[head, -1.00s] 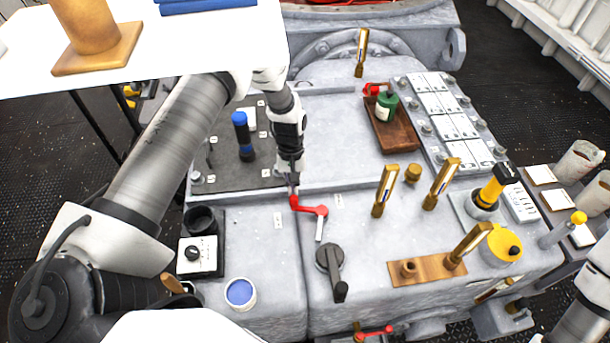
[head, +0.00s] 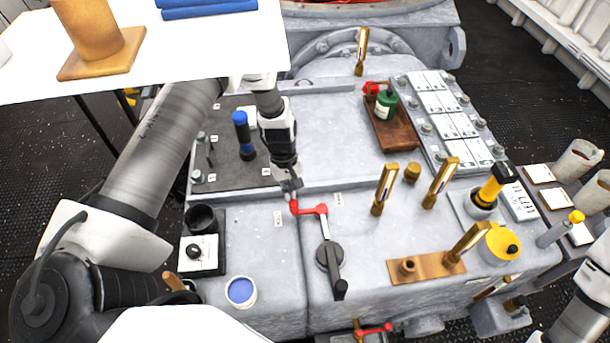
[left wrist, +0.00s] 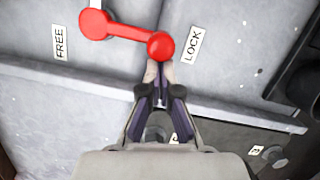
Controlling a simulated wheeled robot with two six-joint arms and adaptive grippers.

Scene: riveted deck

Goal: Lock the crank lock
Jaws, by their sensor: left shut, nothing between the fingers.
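The crank lock has a red arm (head: 309,209) and a pale bar (head: 325,228) that reaches to the black hub of a dark lever (head: 329,256). In the left wrist view the red arm (left wrist: 128,31) ends in a round knob (left wrist: 160,46) beside the LOCK label (left wrist: 192,44). The FREE label (left wrist: 60,43) is on the other side. My left gripper (head: 291,192) is shut and empty. Its fingertips (left wrist: 160,72) are right at the knob; whether they touch it I cannot tell. My right gripper is out of view.
Brass levers (head: 384,190) stand to the right of the crank. A blue-topped pot (head: 240,291) and a black cup (head: 201,219) are to the left. A raised ridge (left wrist: 230,111) runs under my left gripper. A wooden tray (head: 392,129) lies further back.

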